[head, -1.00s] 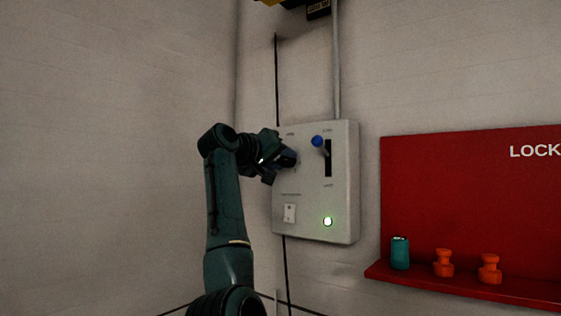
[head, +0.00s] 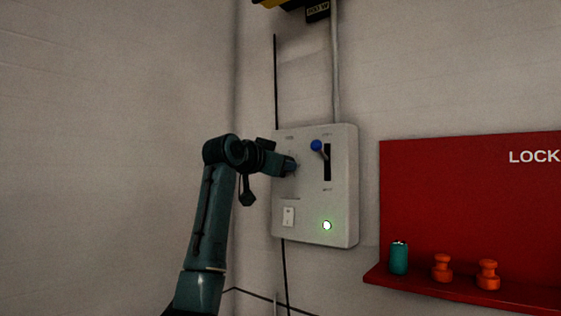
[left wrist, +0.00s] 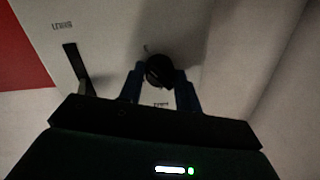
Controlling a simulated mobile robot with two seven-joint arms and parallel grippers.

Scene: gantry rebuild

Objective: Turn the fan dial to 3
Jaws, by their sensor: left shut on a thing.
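The fan dial (left wrist: 160,71) is a round black knob on the grey control panel, seen in the left wrist view between my left gripper's two blue fingers. My left gripper (head: 291,166) reaches in from the left at the panel's upper left and is shut on the dial. It covers the dial in the head view, and the dial's setting cannot be read. The panel (head: 342,205) is fixed to the wall near the corner. My right gripper is in neither view.
Right of the dial is a slot lever with a blue knob (head: 316,145). Below are a white switch (head: 288,216) and a lit green lamp (head: 326,225). A red lockout board (head: 450,190) with a shelf holds a teal can (head: 398,258) and two orange objects (head: 442,267).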

